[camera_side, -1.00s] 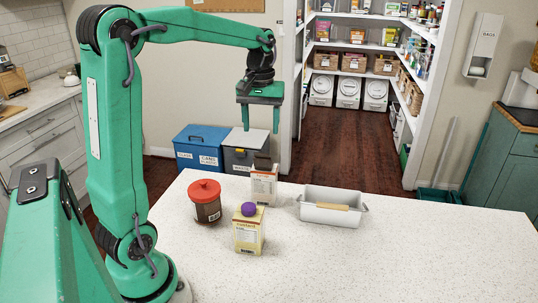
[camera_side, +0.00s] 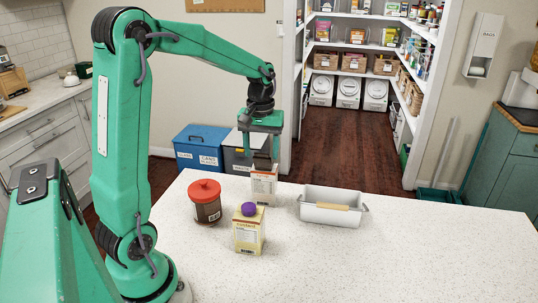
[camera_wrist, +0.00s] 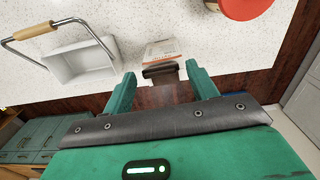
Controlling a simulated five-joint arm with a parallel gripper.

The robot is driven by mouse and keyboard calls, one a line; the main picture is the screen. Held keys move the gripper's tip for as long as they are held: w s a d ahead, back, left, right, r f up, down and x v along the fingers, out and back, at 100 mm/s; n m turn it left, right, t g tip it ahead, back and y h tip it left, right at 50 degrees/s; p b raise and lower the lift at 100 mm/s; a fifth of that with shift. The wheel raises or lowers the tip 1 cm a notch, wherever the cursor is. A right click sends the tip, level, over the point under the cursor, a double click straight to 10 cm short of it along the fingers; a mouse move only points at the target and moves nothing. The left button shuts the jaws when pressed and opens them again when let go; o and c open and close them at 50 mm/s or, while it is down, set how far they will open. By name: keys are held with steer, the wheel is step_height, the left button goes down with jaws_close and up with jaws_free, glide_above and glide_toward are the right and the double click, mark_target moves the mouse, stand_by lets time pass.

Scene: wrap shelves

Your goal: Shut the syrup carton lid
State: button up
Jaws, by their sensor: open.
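A white and orange carton (camera_side: 264,187) stands upright near the back edge of the counter; I take it as the syrup carton, though its label is too small to read. Its dark brown lid flap stands up from the top and shows in the wrist view (camera_wrist: 160,71). My gripper (camera_side: 262,157) is open just above the carton, pointing down. In the wrist view my fingers (camera_wrist: 160,77) are spread to either side of the flap, with a gap at each side. In the side view the fingers partly hide the flap.
A red-lidded brown jar (camera_side: 206,208) stands left of the carton. A yellow carton with a purple cap (camera_side: 248,236) stands in front. A white bin with a wooden handle (camera_side: 318,214) is at right. The counter's front and right (camera_side: 420,250) are clear.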

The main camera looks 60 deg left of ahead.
steer(key=shift+c, duration=0.2)
steer(key=c, duration=1)
steer(key=shift+o, duration=0.3)
steer(key=shift+w+a+g+h, duration=0.3)
steer(key=shift+a+g, duration=0.05)
steer(key=shift+g, duration=0.25)
steer(key=o, duration=1)
steer(key=shift+r, duration=0.1)
steer(key=shift+w+a+r, duration=0.1)
steer(key=shift+w+r, duration=0.05)
steer(key=shift+r, duration=1.15)
steer(key=shift+w+a+r, duration=0.1)
steer(key=shift+w+r, duration=0.05)
steer(key=shift+r, duration=1.2)
steer(key=shift+w+r, duration=0.15)
steer(key=shift+r, duration=1.15)
